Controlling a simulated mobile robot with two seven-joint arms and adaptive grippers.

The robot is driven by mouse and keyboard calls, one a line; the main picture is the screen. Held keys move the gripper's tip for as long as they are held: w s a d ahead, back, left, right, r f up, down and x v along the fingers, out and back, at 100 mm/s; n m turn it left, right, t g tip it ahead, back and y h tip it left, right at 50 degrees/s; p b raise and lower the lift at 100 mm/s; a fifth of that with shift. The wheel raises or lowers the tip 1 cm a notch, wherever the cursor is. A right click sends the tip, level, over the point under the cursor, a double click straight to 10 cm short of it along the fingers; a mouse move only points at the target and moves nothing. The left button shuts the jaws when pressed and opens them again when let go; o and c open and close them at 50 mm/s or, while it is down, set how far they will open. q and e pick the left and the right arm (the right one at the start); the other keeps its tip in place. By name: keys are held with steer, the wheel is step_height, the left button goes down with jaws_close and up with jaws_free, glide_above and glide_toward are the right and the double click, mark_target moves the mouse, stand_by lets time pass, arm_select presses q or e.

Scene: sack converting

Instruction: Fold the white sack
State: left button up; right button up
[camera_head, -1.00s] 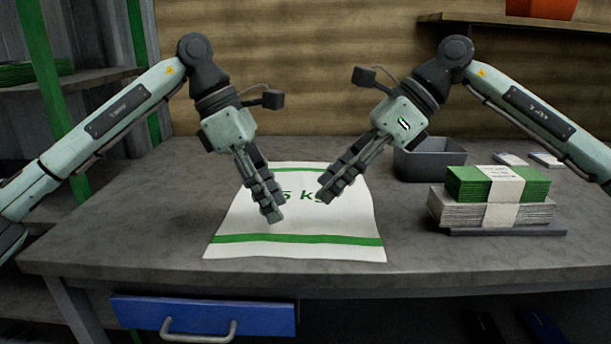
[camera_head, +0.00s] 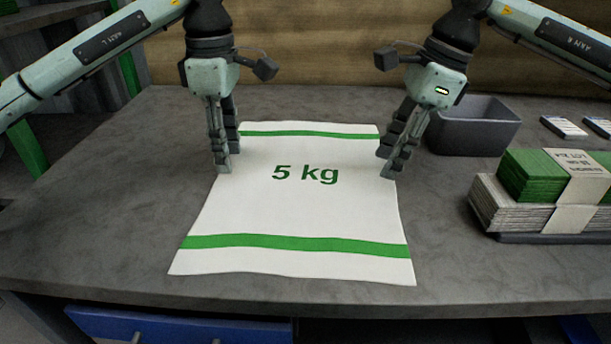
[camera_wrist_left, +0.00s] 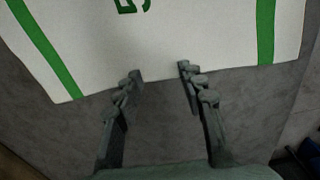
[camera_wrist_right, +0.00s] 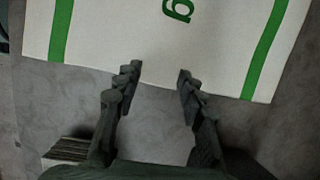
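The white sack (camera_head: 300,208) lies flat and spread out on the grey table, with a green stripe near its far and near ends and "5 kg" printed between. My left gripper (camera_head: 228,160) is at the sack's left edge, fingers pointing down. In the left wrist view its fingers (camera_wrist_left: 160,72) are apart and empty, with the sack edge by the tips. My right gripper (camera_head: 388,163) is at the sack's right edge. In the right wrist view its fingers (camera_wrist_right: 157,72) are also apart and empty, with the sack edge (camera_wrist_right: 220,60) by the tips. Exact fingertip height is unclear.
A grey bin (camera_head: 475,128) stands behind and right of my right gripper. A banded stack of green (camera_head: 535,178) and white sacks (camera_head: 510,212) sits on a dark tray at the right. Small white-topped items (camera_head: 563,127) lie at the back right. The table (camera_head: 95,210) is clear on the left.

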mark_target(232, 176)
arm_select(q)
steer(key=shift+f, duration=1.25)
arm_select(e)
steer(key=shift+f, duration=1.25)
arm_select(q)
steer(key=shift+f, duration=0.2)
arm_select(e)
steer(key=shift+f, duration=0.2)
arm_select(q)
steer(key=shift+r, duration=0.1)
steer(key=shift+c, duration=0.3)
arm_select(e)
steer(key=shift+r, duration=0.1)
steer(key=shift+c, duration=0.3)
arm_select(q)
steer(key=c, duration=0.3)
arm_select(e)
steer(key=c, duration=0.3)
arm_select(q)
jaws_close()
arm_select(e)
jaws_close()
arm_select(q)
steer(key=shift+f, duration=0.2)
arm_select(e)
steer(key=shift+f, duration=0.2)
arm_select(q)
steer(key=shift+r, duration=0.1)
arm_select(e)
steer(key=shift+r, duration=0.1)
